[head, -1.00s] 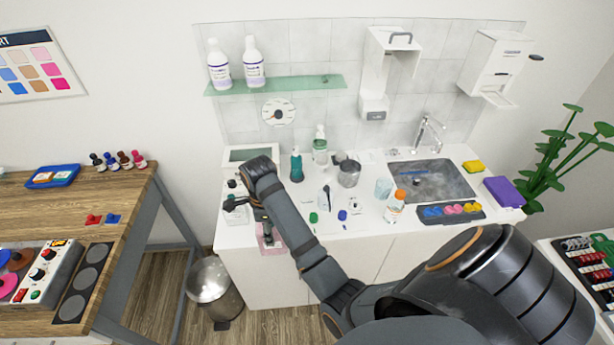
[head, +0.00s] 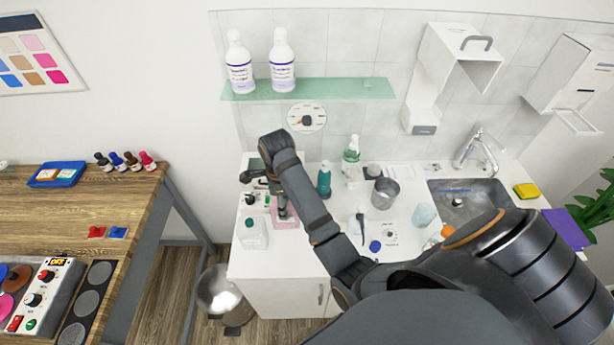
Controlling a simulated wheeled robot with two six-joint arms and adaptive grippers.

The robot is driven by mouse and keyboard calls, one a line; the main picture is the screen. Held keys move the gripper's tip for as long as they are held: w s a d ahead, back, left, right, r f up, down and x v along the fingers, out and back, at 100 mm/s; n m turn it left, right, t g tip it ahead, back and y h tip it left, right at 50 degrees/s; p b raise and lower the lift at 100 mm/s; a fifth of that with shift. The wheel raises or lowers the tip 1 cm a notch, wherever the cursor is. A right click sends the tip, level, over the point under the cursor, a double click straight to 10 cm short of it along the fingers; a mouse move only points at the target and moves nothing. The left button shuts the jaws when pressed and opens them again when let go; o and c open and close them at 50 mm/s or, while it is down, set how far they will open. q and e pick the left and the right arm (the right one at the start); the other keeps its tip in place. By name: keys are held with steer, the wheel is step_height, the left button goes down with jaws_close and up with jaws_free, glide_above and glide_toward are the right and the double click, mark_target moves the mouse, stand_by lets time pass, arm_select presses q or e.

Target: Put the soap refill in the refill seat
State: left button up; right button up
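Two white bottles with purple labels (head: 239,66) (head: 282,64) stand upright on the glass shelf; they may be the soap refills. An open white wall dispenser (head: 424,100) hangs to the right, its upper box looking empty; it may hold the refill seat. A second white wall box (head: 565,75) is at far right. One arm of mine, seemingly the right, crosses from lower right. Its gripper (head: 283,208) seems to point down over a pink patch on the counter; its fingers are too small to read. My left gripper is not in view.
A white container with a green cap (head: 253,236) stands at the counter's front left. The sink (head: 440,189) is right. A bin (head: 218,292) stands on the floor.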

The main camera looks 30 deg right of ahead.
step_height(320, 180, down, 3)
steer(key=shift+s+r+b, duration=0.1)
steer(key=shift+b, duration=0.35)
steer(key=shift+w+d+f+p, duration=0.15)
steer(key=shift+w+f+p, duration=0.15)
steer(key=shift+f+p, duration=0.4)
steer(key=f, duration=0.1)
steer(key=f+p, duration=0.1)
steer(key=f, duration=0.1)
steer(key=shift+w+d+f, duration=0.1)
steer(key=shift+w+d, duration=0.05)
steer(key=shift+w, duration=0.05)
step_height(320, 180, down, 2)
steer(key=shift+f, duration=0.25)
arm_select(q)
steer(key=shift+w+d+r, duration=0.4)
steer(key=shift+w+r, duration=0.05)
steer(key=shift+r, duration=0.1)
arm_select(e)
steer(key=shift+f, duration=0.15)
steer(key=o, duration=0.9)
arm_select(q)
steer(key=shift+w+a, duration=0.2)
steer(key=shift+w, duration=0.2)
arm_select(e)
steer(key=o, duration=0.3)
